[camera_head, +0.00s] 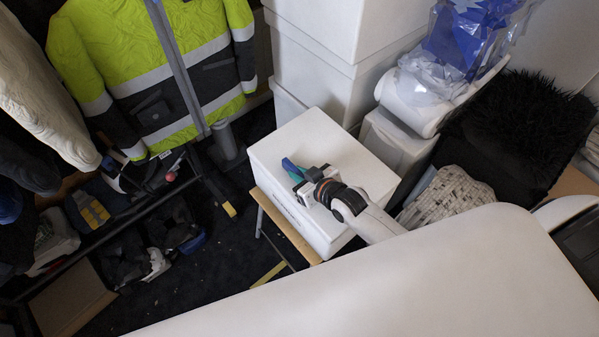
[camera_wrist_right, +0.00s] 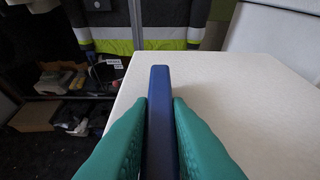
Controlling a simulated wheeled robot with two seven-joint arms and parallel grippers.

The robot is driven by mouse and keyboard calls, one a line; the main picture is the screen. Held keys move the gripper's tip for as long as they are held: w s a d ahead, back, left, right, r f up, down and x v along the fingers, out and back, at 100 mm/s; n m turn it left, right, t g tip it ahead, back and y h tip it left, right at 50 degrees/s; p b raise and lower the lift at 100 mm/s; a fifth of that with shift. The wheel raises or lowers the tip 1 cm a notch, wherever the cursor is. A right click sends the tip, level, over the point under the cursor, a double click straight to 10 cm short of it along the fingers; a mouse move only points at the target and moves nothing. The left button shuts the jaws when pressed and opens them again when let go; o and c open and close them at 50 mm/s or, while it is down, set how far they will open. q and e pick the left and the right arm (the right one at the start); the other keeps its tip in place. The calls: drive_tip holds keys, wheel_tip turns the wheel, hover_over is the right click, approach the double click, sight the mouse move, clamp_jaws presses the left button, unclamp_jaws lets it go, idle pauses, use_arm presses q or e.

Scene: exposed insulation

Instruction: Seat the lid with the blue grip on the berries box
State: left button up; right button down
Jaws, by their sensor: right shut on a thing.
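A white box (camera_head: 283,212) stands on a small wooden-edged stand in the head view, with faint unreadable marks on its side. Its broad white top (camera_head: 335,130) is flat; I cannot make out a seam between lid and box. My right gripper (camera_head: 292,169) is over the left part of this top, its teal fingers shut on the blue grip (camera_head: 287,163). In the right wrist view the blue grip (camera_wrist_right: 159,115) stands upright between both teal fingers (camera_wrist_right: 159,118), above a white surface (camera_wrist_right: 235,90). The grip's lower end is hidden. My left gripper is not in view.
Tall white boxes (camera_head: 335,70) stand behind. A black furry crate (camera_head: 530,125) and a woven basket (camera_head: 450,190) are at the right. A hi-vis jacket (camera_head: 160,60) hangs at the back left, above a cluttered low rack. Dark floor lies left of the stand.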

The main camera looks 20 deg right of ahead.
drive_tip(key=c, duration=1.3)
unclamp_jaws()
drive_tip(key=v, duration=1.2)
